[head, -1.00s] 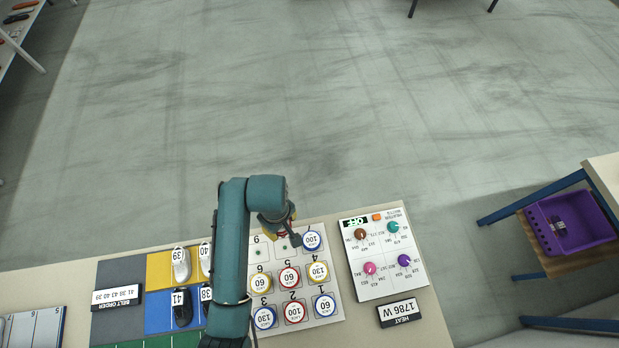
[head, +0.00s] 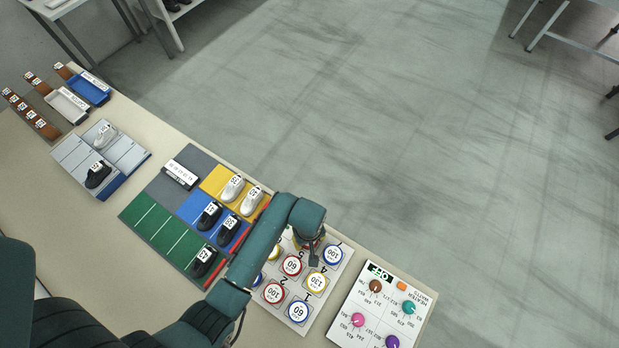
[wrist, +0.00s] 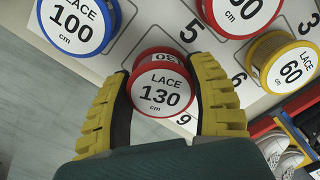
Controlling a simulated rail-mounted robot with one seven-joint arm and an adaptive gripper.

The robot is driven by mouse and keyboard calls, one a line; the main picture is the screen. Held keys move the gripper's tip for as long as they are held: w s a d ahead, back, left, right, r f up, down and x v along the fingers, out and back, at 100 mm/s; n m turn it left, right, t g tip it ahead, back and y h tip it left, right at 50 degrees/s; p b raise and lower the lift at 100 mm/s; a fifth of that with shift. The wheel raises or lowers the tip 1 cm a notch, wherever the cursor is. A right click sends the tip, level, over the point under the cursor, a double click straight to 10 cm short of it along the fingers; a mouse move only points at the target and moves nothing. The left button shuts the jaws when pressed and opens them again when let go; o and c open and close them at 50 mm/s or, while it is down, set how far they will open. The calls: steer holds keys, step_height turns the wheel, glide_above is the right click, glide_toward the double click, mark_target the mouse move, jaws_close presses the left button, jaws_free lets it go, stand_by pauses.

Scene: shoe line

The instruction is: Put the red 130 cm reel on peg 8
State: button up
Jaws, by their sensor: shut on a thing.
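The red reel (wrist: 160,95) labelled LACE 130 cm sits between the yellow-padded fingers of my gripper (wrist: 162,72) in the wrist view, and the gripper is shut on it. The reel is at the far row of the white peg board (wrist: 160,22), beside the printed 9. The number and peg under the reel are hidden, and I cannot tell whether it touches a peg. In the head view, my gripper (head: 313,258) is over the board's far edge, and the arm hides part of the board. A blue 100 cm reel (wrist: 75,22) is left of the held reel.
A red reel (wrist: 238,12) and a yellow 60 cm reel (wrist: 285,65) stand in the adjacent row. A yellow 130 reel (head: 316,283) and a blue 60 reel (head: 298,312) are also on the board. The heater panel (head: 352,300) is right; shoes (head: 209,215) lie left.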

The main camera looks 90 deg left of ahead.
steer(key=shift+f, duration=0.8)
steer(key=o, duration=1.1)
steer(key=shift+o, duration=0.2)
step_height(320, 180, up, 13)
steer(key=p, duration=0.2)
